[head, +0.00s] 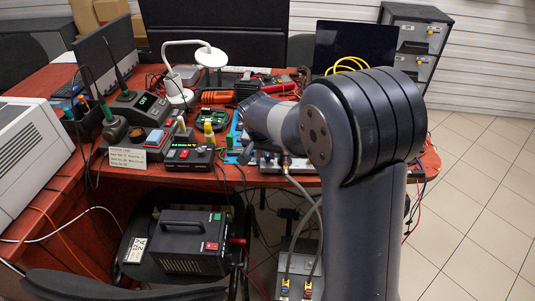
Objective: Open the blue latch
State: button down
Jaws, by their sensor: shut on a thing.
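My arm comes up from the bottom right and reaches left over the red desk (205,180). Upright blue pieces (234,130) stand on the desk just left of and below the wrist; I cannot tell whether one is the blue latch. A metal block (268,162) sits at the desk's front edge below the wrist. Grey hoses (302,190) run from it down to a grey unit with yellow-marked connectors (284,285) under the desk.
A black unit (188,245) sits below with loose cables. The tiled floor (480,200) at right is clear.

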dwell(0.3)
jog(key=c, duration=1.6)
grip_release()
jog(key=p+v, duration=0.1)
jog(key=v, duration=0.9)
jog(key=shift+s+a+r, duration=0.15)
jog(key=shift+r, duration=0.2)
jog(key=shift+f, duration=0.1)
jog(key=b+x, duration=0.1)
jog(key=x, duration=0.9)
jog(key=shift+w+d+f, duration=0.2)
jog(key=shift+f, duration=0.05)
